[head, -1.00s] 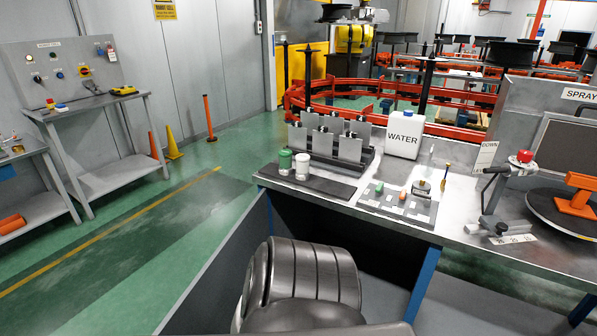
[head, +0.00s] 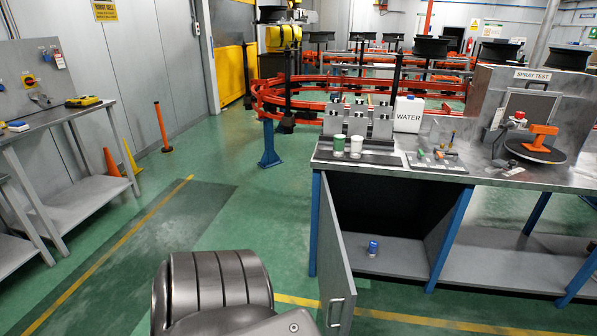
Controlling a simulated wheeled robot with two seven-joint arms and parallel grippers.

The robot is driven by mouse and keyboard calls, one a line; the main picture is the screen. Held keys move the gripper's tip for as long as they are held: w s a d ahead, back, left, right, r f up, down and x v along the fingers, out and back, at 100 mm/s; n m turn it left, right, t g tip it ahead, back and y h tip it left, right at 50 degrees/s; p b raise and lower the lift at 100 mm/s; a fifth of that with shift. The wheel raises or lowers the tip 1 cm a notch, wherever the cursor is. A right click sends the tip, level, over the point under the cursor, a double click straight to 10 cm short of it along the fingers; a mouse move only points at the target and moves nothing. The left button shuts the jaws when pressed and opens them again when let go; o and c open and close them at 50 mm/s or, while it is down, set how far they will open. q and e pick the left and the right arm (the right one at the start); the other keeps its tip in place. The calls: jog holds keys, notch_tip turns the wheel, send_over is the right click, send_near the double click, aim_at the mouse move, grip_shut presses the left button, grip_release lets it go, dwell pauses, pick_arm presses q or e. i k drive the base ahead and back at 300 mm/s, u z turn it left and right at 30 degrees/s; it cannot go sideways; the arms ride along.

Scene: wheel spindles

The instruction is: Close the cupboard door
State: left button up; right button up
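The cupboard door (head: 333,262) is a grey panel hanging at the left side of the cupboard under the workbench. It stands open, swung out towards me and seen nearly edge-on, with a metal handle (head: 341,309) near its free lower end. The cupboard interior (head: 385,205) is dark and open to view. A blue can (head: 373,247) stands on the cupboard floor. Neither of my grippers is in view.
The workbench top (head: 480,180) holds a white water container (head: 408,114), two cups and a spray-test box (head: 530,95). Blue legs (head: 452,235) support it. A side table (head: 90,190), orange post (head: 162,127) and cones stand left. Green floor between is free.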

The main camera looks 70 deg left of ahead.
aim_at(338, 294)
jog(key=u, duration=1.95)
jog(key=i, duration=0.95)
jog(key=z, duration=0.1)
jog(key=k, duration=0.5)
jog(key=z, duration=0.95)
jog(key=k, duration=0.9)
jog(key=u, duration=0.75)
jog(key=i, duration=0.15)
jog(key=u, duration=0.05)
